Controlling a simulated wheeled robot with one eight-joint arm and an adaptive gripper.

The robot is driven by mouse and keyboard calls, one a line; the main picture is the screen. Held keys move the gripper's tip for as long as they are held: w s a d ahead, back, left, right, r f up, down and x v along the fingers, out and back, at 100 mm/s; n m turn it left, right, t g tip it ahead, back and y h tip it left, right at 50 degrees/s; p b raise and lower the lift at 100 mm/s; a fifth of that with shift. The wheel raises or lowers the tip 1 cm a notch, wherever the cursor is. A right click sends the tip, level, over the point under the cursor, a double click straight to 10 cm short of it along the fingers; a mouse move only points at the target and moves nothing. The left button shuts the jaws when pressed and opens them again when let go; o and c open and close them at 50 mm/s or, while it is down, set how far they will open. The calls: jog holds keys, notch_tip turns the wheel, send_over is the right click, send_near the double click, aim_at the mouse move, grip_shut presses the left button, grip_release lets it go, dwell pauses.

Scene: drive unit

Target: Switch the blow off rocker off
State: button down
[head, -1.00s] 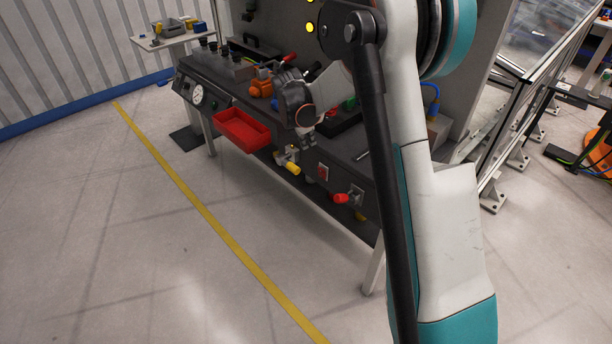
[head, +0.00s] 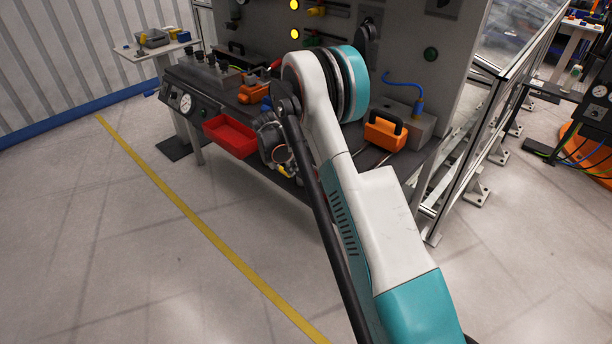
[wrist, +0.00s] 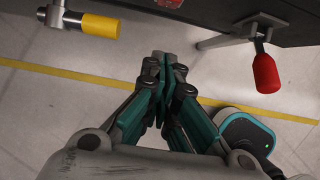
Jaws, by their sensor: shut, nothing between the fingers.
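My gripper (wrist: 161,62) is shut and empty in the wrist view, its fingertips together in front of the dark bench front. A small red rocker switch (wrist: 169,3) shows at the top edge of the wrist view, just beyond the fingertips and cut off by the frame. I cannot tell its on or off position. A gap seems to lie between the fingertips and the rocker; touching cannot be seen. In the head view my arm covers the rocker and the fingertips.
A yellow-handled valve (wrist: 98,25) sits left of my gripper and a red-handled lever (wrist: 266,72) to its right, both jutting from the bench front. A red tray (head: 229,136) hangs at the bench edge. Open floor (head: 130,240) lies in front, crossed by a yellow line.

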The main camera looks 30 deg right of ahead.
aim_at(314, 175)
jog(key=shift+f, duration=0.1)
jog(key=w+d+f+b, duration=0.2)
jog(key=d+f+b, duration=0.3)
jog(key=d+f, duration=0.2)
jog(key=shift+w+d+f, duration=0.2)
jog(key=shift+w+f, duration=0.15)
jog(key=shift+f, duration=0.3)
jog(key=shift+w+d+r+g+y, duration=0.2)
jog(key=shift+d+r+g+y, duration=0.1)
jog(key=shift+d+y, duration=0.3)
jog(key=shift+a, duration=0.1)
